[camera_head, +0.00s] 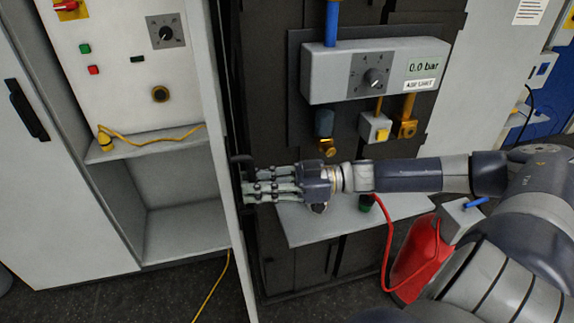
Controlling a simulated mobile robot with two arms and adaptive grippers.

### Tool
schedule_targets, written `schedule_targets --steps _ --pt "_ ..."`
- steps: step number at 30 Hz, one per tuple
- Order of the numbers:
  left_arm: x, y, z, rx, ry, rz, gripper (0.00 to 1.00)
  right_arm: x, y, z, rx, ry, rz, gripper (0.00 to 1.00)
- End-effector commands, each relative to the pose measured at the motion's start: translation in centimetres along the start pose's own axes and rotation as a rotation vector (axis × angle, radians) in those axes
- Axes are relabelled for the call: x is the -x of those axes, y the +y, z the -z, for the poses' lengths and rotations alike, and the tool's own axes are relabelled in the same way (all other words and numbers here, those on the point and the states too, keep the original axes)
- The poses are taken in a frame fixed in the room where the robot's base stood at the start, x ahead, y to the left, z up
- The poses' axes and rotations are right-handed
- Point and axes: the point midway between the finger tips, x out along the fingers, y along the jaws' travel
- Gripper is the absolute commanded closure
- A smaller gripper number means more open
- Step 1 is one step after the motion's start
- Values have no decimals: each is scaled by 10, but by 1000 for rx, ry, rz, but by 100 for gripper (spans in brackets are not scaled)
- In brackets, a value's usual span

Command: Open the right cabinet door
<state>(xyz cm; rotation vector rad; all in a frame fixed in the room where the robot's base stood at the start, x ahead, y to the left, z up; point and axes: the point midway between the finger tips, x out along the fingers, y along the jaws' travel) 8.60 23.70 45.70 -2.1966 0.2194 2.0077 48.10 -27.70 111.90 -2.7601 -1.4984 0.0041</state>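The right cabinet door (222,150) is a pale grey upright panel, seen almost edge-on, standing out from the open cabinet. A dark handle (236,168) shows on its right side. My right gripper (246,188) reaches in from the right, with its fingers pointing left at the handle and the tips close to the door. The fingertips overlap dark parts, so I cannot tell whether they grip the handle. My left gripper is not in view.
The cabinet's left door (50,200) with a black handle stands at the left. Inside are a control panel (120,55), a shelf (150,146) and a yellow cable. A pressure gauge box (330,75), a grey ledge (320,228) and a red cylinder (412,262) are right of the door.

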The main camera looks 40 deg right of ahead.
Motion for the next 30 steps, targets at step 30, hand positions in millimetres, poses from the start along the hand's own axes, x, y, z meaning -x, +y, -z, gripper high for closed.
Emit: schedule_targets --steps 30 --pt "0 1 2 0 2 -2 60 104 0 1 2 2 0 79"
